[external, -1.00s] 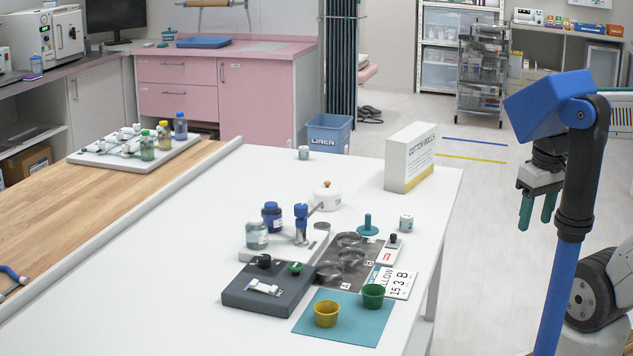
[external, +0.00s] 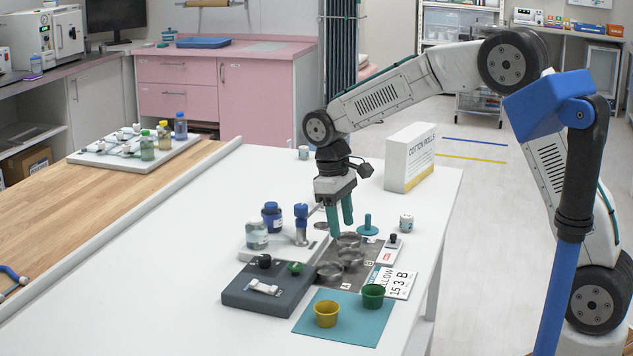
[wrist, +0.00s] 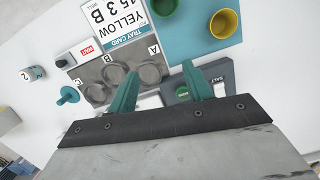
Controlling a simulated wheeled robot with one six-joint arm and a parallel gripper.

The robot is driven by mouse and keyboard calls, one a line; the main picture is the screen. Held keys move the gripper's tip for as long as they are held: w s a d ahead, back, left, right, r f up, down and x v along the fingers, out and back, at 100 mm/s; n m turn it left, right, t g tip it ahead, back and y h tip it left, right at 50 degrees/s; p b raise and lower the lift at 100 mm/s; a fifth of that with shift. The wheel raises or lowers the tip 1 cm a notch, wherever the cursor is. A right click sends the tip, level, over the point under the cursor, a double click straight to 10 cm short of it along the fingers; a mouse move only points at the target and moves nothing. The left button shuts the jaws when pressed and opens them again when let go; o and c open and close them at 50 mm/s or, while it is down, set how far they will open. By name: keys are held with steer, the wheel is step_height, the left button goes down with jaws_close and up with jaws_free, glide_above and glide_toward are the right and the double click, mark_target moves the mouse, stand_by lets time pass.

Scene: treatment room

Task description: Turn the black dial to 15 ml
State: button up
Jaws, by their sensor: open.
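A dark grey box (external: 270,292) at the front of the white table carries a black round knob (external: 264,261), a green knob (external: 296,267) and a white part. Another black knob (external: 392,240) tops a small white block with a red label. No 15 ml mark is readable, so I cannot tell a dial setting. My gripper (external: 341,226) is open and empty, pointing down above the grey lettered mat, behind and right of the dark box. In the wrist view my fingers (wrist: 160,70) are apart, with the box's green knob (wrist: 181,91) partly beside the right finger.
A dispenser with a blue top (external: 301,211) and bottles stand left of my gripper. Clear dishes lie on the mat (external: 330,283) below it. A yellow cup (external: 326,314) and a green cup (external: 373,296) stand on a teal mat. A cotton rolls box (external: 409,158) stands behind. The table's left is clear.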

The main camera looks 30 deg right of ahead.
steer(key=n, duration=0.2)
glide_above(265, 257)
steer(key=s+d, duration=0.3)
steer(key=s, duration=0.1)
steer(key=shift+t, duration=0.4)
step_height(265, 257, down, 6)
steer(key=shift+s+a+f, duration=0.15)
steer(key=shift+w+a+n, duration=0.3)
steer(key=shift+w+a, duration=0.6)
steer(key=shift+w, duration=0.25)
steer(key=shift+w+a+r+t+y, duration=0.2)
steer(key=shift+w+a+r, duration=0.05)
steer(key=shift+w+r, duration=0.25)
steer(key=shift+w+a+r+t+y, duration=0.2)
steer(key=shift+w+r, duration=0.15)
steer(key=shift+r, duration=0.25)
steer(key=shift+w+r+n, duration=0.15)
steer(key=shift+r+n, duration=0.15)
step_height(265, 257, down, 8)
steer(key=shift+r, duration=0.15)
steer(key=c, duration=1)
